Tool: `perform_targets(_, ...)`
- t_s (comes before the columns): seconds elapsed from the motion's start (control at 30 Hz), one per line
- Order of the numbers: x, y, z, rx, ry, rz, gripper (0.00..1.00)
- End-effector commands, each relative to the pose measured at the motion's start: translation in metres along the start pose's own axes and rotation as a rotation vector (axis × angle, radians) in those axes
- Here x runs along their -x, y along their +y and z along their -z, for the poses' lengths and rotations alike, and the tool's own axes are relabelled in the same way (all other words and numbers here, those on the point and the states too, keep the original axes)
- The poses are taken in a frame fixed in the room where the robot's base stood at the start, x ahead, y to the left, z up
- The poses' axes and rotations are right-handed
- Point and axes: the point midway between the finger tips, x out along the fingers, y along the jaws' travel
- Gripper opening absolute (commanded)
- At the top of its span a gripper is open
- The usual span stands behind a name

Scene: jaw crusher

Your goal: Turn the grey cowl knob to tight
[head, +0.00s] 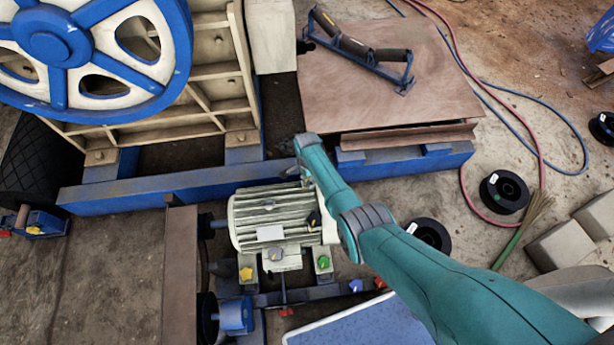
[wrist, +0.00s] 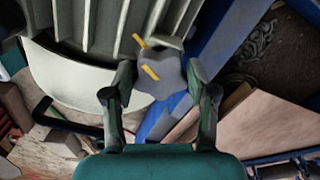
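The grey cowl knob (wrist: 168,84) shows in the wrist view, just beyond my gripper, with a slanted yellow bar on its face. A second short yellow mark lies just above and left of it, by the motor fins. My gripper (wrist: 161,70) has its fingers apart, one on each side of the knob. A small gap seems to show at each fingertip; firm contact cannot be made out. In the head view the ribbed cream motor (head: 272,215) stands left of my arm. I cannot make out the cowl knob or my fingers there.
Other knobs sit near the motor: yellow (head: 246,273), green (head: 323,262) and blue (head: 355,285). A blue frame rail (head: 150,195) runs behind the motor. The blue flywheel (head: 62,45) stands at upper left. Black spools (head: 504,191) and hoses lie on the floor at right.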

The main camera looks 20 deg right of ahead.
Motion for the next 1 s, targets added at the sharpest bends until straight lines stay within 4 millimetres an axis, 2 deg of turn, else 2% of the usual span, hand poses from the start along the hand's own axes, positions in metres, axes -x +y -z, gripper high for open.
perform_targets(0.03, -0.001, 0.0, 0.0, 0.0, 0.0, 0.0, 0.67)
perform_targets(0.1, -0.001, 0.0, 0.0, 0.0, 0.0, 0.0, 0.82)
perform_targets(0.57, 0.004, 0.0, 0.0, 0.001, 0.0, 0.001, 0.82)
perform_targets(0.77, 0.023, 0.0, 0.0, 0.001, 0.0, 0.002, 0.82)
perform_targets(1.0, 0.058, 0.0, 0.0, 0.001, 0.001, 0.003, 0.82)
